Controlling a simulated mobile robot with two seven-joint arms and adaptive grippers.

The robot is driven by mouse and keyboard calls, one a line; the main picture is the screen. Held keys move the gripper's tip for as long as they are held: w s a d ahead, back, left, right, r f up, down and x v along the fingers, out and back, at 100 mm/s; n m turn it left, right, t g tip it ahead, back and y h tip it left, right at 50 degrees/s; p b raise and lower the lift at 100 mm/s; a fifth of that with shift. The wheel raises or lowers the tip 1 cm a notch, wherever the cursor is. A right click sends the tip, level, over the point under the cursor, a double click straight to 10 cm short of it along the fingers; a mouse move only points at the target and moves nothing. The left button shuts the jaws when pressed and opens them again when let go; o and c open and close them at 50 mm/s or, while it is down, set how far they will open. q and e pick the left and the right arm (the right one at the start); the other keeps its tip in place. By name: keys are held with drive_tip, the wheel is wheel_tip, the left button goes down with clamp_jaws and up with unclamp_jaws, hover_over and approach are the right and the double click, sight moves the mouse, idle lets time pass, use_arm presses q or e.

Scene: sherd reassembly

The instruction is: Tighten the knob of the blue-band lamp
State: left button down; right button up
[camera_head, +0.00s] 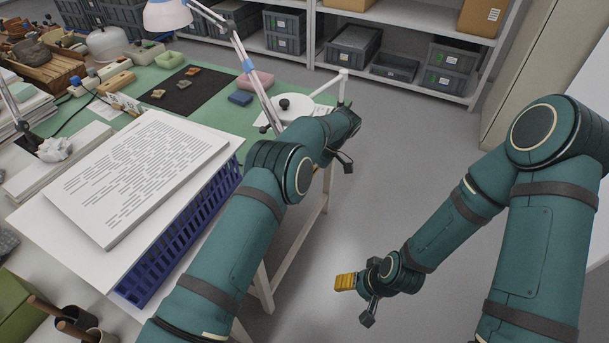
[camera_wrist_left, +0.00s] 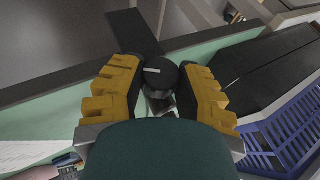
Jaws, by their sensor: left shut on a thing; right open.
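The lamp (camera_head: 248,67) with a blue band on its white arm stands at the table's right end in the head view, its pale shade (camera_head: 167,14) at the top. Its lower end is hidden behind my left arm. In the left wrist view a round black knob (camera_wrist_left: 155,76) with a white line on its face sits between the yellow finger pads of my left gripper (camera_wrist_left: 163,88), which is shut on it. The blue band is not seen there. In the head view my left wrist hides the knob. My right gripper (camera_head: 353,300) is open and empty, above the floor.
A white disc (camera_head: 305,108) with a black knob is close beside my left forearm. A blue crate (camera_head: 185,238) bearing printed sheets (camera_head: 135,170) is left of that arm. A dark mat (camera_head: 185,92) holds sherds. Grey bins (camera_head: 352,48) stand on shelves behind. The floor at right is clear.

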use_arm(q)
drive_tip(key=shift+s+f, duration=0.1)
drive_tip(key=shift+f, duration=0.05)
drive_tip(key=c, duration=0.6)
unclamp_jaws()
wheel_tip(320, 180, up, 10)
drive_tip(key=shift+r, duration=0.1)
